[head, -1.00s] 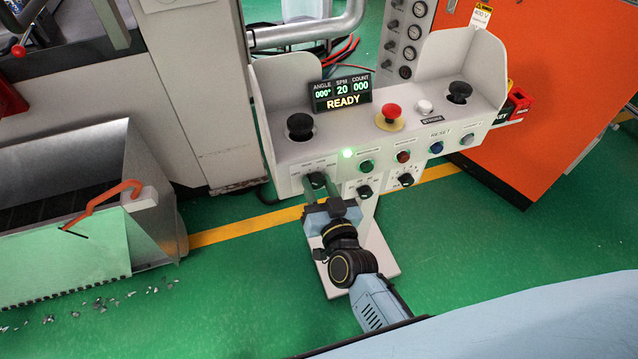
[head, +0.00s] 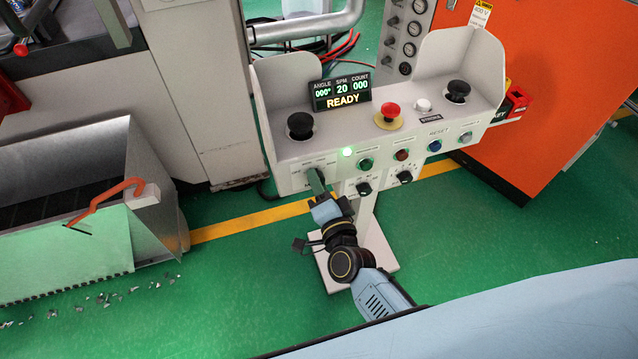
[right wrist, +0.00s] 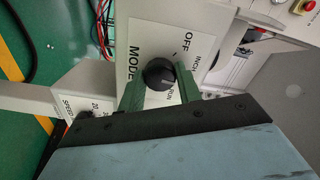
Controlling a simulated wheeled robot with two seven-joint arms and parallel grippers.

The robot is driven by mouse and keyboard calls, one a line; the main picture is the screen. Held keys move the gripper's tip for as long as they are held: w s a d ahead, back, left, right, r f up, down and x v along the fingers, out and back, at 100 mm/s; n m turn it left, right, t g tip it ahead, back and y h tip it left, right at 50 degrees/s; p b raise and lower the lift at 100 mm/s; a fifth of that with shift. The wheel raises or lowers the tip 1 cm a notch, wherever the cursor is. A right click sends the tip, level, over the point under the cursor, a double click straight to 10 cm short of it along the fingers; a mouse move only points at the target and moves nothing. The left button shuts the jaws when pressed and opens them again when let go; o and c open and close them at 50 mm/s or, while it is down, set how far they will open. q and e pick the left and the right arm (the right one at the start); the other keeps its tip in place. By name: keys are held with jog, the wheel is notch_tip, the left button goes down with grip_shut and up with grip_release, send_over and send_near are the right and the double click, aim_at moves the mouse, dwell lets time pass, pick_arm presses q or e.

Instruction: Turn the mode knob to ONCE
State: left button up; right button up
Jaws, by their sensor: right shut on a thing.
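The mode knob (right wrist: 158,73) is round and black, on a white plate (right wrist: 150,40) lettered MODE, OFF, INCH and RUN in the right wrist view. No ONCE label can be read there; a green finger covers part of the plate beside INCH and RUN. My right gripper (right wrist: 160,88) has its two green fingers on either side of the knob, shut on it. I cannot tell surely which label the knob points to. In the head view the right gripper (head: 316,184) reaches the lower left of the control panel and hides the knob. My left gripper is not in view.
The grey panel (head: 395,150) carries two more black knobs (head: 364,188), several coloured buttons, a red mushroom button (head: 391,110) and a display (head: 342,90) reading READY. An orange cabinet (head: 560,100) stands right. A metal bin (head: 150,200) stands left.

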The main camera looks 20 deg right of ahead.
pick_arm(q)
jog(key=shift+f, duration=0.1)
pick_arm(e)
jog(key=shift+m, duration=1.2)
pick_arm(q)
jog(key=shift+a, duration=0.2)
pick_arm(e)
jog(key=o, duration=1)
jog(key=shift+s, duration=0.1)
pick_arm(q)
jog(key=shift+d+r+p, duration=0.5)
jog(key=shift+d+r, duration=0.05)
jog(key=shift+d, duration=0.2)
pick_arm(e)
jog(key=s, duration=1.3)
jog(key=shift+d, duration=0.25)
